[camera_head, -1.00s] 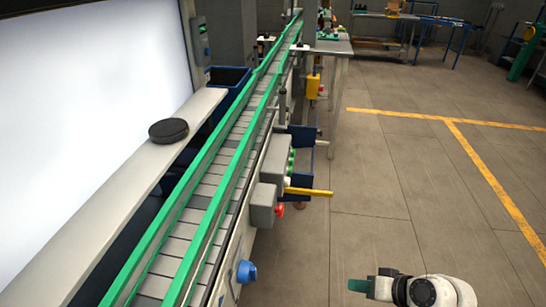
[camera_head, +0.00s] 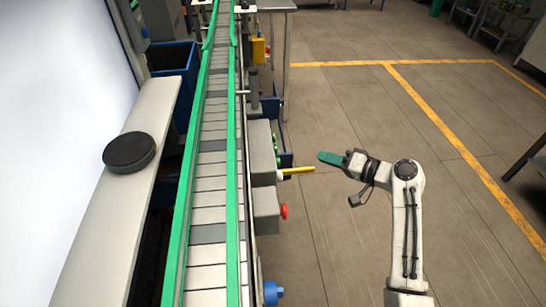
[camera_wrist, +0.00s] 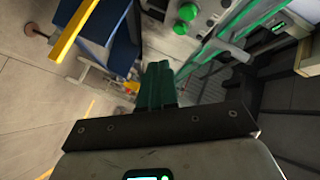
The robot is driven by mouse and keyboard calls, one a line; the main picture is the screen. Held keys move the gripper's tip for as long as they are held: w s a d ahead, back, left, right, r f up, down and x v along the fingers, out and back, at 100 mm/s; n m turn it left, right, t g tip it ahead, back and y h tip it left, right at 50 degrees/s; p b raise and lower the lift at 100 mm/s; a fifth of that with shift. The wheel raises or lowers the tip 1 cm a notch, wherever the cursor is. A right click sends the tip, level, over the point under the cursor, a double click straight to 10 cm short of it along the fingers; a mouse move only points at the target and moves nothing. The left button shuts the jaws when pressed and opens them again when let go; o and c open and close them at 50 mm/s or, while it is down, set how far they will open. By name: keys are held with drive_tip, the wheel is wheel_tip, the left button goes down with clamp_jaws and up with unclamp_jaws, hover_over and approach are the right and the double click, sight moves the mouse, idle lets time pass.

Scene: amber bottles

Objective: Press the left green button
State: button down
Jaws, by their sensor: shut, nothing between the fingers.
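Small green buttons (camera_head: 277,151) sit on the right side of a grey control box (camera_head: 262,150) on the conveyor's side. They are small and seen edge-on in the head view, so I cannot tell left from right there. In the wrist view a large green button (camera_wrist: 187,12) shows at the top, with another green one (camera_wrist: 180,28) just below it on a light panel. My gripper (camera_head: 322,157) has teal fingers, is shut and empty, and hangs to the right of the box, apart from the buttons. Its fingers also show in the wrist view (camera_wrist: 158,68).
A yellow bar (camera_head: 298,171) juts right from below the box, between it and my gripper's side. A red button (camera_head: 284,211) and a blue knob (camera_head: 271,292) sit nearer. The conveyor (camera_head: 208,200) runs along the left. The floor (camera_head: 335,112) right of it is clear.

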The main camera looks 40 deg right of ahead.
drive_tip(key=shift+a, duration=0.1)
drive_tip(key=w+a+p, duration=0.1)
drive_tip(key=w+a, duration=0.3)
drive_tip(key=a, duration=0.3)
drive_tip(key=shift+w+p, duration=0.4)
drive_tip(key=shift+a, duration=0.15)
idle(1.9)
drive_tip(key=shift+w+a, duration=0.25)
